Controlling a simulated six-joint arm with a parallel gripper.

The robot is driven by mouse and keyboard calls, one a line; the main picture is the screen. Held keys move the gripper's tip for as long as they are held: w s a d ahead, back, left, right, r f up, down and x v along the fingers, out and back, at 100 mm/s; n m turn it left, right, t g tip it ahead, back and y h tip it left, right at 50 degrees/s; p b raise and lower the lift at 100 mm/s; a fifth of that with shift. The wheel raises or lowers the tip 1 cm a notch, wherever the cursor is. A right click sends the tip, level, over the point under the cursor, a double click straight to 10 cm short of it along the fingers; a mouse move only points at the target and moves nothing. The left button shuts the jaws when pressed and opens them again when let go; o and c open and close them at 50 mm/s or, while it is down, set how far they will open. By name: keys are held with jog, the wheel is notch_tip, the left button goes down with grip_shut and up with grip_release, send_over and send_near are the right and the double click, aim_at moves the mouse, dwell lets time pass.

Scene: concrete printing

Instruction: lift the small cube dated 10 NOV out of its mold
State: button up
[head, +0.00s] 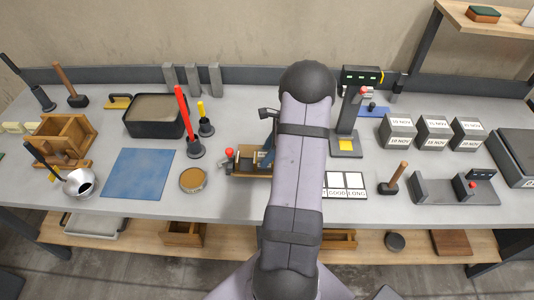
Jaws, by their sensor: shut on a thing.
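A wooden mold (245,174) with a red-knobbed clamp (228,154) at its left side sits near the middle of the bench. My gripper (265,154) is low over the right part of this mold, partly hidden behind my own arm. It is shut on the small cube, which is largely hidden by the gripper and the arm. I cannot read the date on the cube or tell how far it stands out of the mold.
Grey blocks with date labels (398,132) stand at the right, beyond a mallet (393,180). Labelled cards (346,186) lie right of my arm.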

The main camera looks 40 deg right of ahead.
aim_at(261, 154)
jog(key=shift+r+p, duration=1.95)
jog(key=shift+r, duration=0.4)
